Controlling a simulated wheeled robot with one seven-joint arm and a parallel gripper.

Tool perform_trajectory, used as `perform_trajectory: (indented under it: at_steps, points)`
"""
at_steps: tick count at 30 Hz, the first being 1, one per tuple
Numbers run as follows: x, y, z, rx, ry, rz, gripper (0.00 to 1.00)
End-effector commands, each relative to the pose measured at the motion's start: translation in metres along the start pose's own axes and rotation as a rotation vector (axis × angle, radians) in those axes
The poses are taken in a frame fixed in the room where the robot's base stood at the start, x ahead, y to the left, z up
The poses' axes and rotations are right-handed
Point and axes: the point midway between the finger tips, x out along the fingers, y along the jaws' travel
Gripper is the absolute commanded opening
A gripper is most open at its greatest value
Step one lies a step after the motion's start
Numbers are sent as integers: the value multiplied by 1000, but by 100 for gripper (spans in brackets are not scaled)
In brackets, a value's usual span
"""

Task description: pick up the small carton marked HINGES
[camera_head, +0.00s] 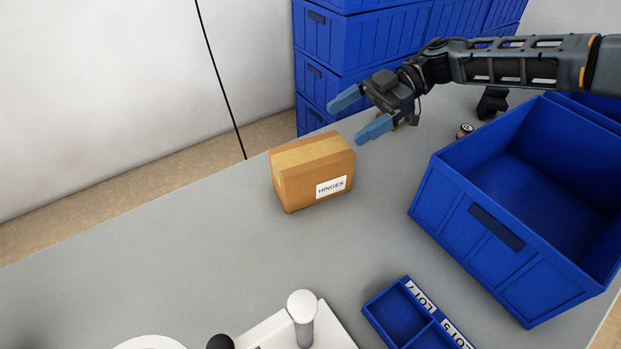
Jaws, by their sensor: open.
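The small brown carton (313,172) stands upright on the grey table near its far left edge. A white label on its front reads HINGES. Paler tape runs along its top. My gripper (360,118) comes in from the right with two blue fingers spread apart. In the picture the fingers lie just above and to the right of the carton's top. Nothing is between the fingers, and they do not appear to touch the carton. The exact height of the fingers over it is hard to tell.
An open blue crate (470,233) stands on the table (200,245) at the right. A small blue divided tray (375,313) and a white device (303,320) are at the front. A small dark cylinder (465,130) is behind the crate. Blue bins (340,40) are stacked beyond the table.

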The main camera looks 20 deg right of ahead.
Motion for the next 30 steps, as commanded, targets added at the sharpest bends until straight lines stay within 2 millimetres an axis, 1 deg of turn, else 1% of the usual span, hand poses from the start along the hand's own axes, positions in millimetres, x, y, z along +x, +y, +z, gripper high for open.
perform_trajectory:
  at_steps: [1, 2, 4, 8, 16, 21, 24, 27, 30]
  points:
    - [4, 0, 9, 0, 0, 0, 100]
    - [5, 0, 13, 0, 0, 0, 100]
    - [7, 0, 16, 0, 0, 0, 100]
    - [15, 0, 16, 0, 1, -3, 100]
    - [42, -1, 16, 0, 1, -2, 100]
    - [67, -4, 17, 0, 1, -3, 100]
    - [79, -3, 18, 1, 0, -2, 100]
    - [84, -3, 19, 1, -1, 1, 100]
    - [85, -3, 19, 1, -1, 2, 100]
